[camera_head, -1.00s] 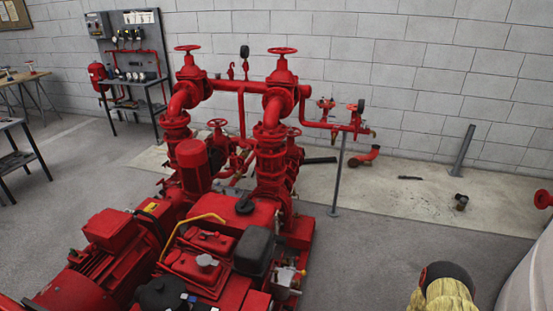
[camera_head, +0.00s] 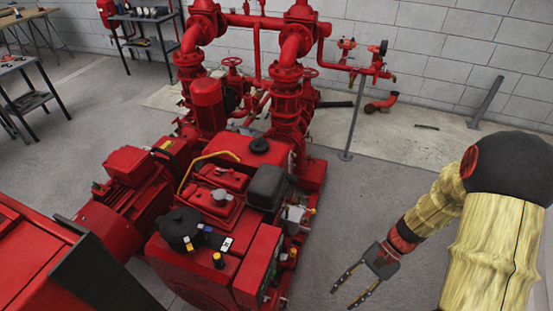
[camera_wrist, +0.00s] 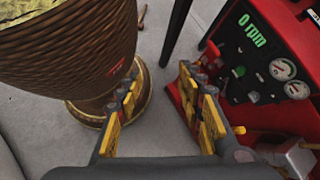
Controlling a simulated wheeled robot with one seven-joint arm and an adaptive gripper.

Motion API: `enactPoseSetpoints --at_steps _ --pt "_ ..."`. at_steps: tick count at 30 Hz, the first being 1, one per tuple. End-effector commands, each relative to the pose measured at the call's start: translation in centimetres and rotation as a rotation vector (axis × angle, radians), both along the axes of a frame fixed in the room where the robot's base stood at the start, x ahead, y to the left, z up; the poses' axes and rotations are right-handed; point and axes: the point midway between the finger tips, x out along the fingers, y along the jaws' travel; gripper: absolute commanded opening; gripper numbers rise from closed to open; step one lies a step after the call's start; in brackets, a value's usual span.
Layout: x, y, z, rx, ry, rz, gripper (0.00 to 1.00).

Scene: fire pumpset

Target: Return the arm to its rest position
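My gripper (camera_head: 350,286) hangs at the end of my yellow-sleeved arm, at the lower right of the head view, over the grey floor to the right of the red pumpset (camera_head: 215,270). Its two fingers are spread apart with nothing between them. The wrist view shows the fingers (camera_wrist: 165,105) open, with bare floor between them. In that view the pumpset's control panel (camera_wrist: 258,68), with gauges and a green "0 rpm" readout, is close on the right side of the fingers. My own brown and yellow body part fills the upper left there.
Red pipes and valves (camera_head: 290,75) rise behind the pumpset. A grey pipe stand (camera_head: 352,130) stands on the floor behind my gripper. Tables (camera_head: 35,97) are at the far left. The floor right of the pumpset (camera_head: 335,215) is clear.

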Motion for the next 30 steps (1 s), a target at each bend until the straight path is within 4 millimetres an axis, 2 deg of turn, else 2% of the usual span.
enactPoseSetpoints --at_steps 1,6,15,22,30 --pt "0.1 -0.5 1.8 -0.048 -0.054 0.053 0.38" --pt "0.1 -1.9 6.6 -0.196 -0.217 0.211 0.38" --pt "0.0 -3.0 15.5 -0.430 -0.517 0.441 0.38" --pt "-0.9 -2.4 22.3 -0.575 -0.756 0.566 0.38" --pt "-2.1 0.1 29.7 -0.660 -1.022 0.617 0.38"
